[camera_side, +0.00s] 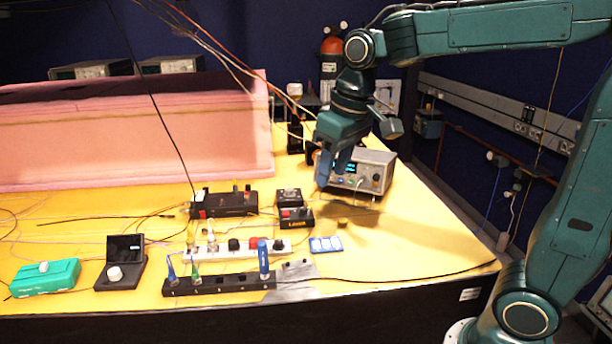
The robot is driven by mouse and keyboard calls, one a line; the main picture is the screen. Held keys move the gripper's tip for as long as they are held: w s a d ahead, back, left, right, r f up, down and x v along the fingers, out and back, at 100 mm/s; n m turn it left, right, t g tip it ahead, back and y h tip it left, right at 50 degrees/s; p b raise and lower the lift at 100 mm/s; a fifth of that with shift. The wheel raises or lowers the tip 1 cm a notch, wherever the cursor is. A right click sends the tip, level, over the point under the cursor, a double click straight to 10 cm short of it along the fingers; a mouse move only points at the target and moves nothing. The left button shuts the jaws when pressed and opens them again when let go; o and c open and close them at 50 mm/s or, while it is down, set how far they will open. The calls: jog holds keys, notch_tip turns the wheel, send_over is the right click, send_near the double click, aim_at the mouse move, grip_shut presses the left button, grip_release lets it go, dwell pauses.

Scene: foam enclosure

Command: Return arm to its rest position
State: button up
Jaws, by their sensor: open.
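My gripper (332,174) hangs from my teal arm over the right part of the yellow table (420,236), pointing down. It is open, and I see nothing between its blue fingers. It is in front of a grey instrument box (376,172) with a lit display, and partly covers its left side. I cannot tell how far apart the gripper and the box are.
Nearby are a black strip with blue and green plugs (220,286), a white strip (262,250), a blue-and-white card (326,244), black boxes (230,204) and a green box (46,278). A pink foam wall (130,140) stands behind. Cables hang overhead. The table's right side is mostly clear.

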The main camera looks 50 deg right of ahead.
jog(key=s+f+t, duration=0.3)
jog(key=s, duration=1.3)
jog(key=shift+w+f, duration=0.1)
dwell(0.4)
